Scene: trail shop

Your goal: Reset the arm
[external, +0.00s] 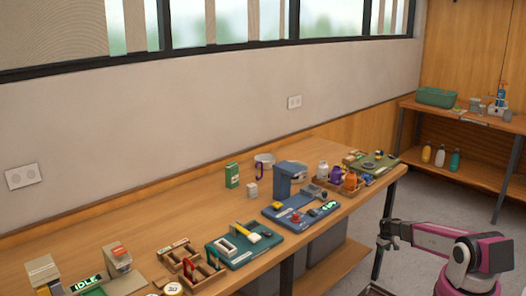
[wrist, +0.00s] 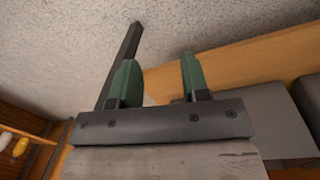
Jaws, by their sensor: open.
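My arm shows at the lower right of the external view, its links magenta and grey. My gripper (external: 386,240) is at its left end, off the right end of the long workbench (external: 330,215) and lower than its top. In the wrist view my gripper (wrist: 158,80) shows two green fingers standing apart with nothing between them. The gripper is open and empty. Speckled grey floor (wrist: 60,50) lies beyond the fingers in the wrist view.
The workbench holds a blue bin (external: 283,182), a green box (external: 232,175), a teal tray (external: 240,255) and several bottles. A wooden shelf (external: 465,175) with a green tub (external: 436,97) stands at the back right. A dark bench leg (wrist: 122,60) is near the fingers.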

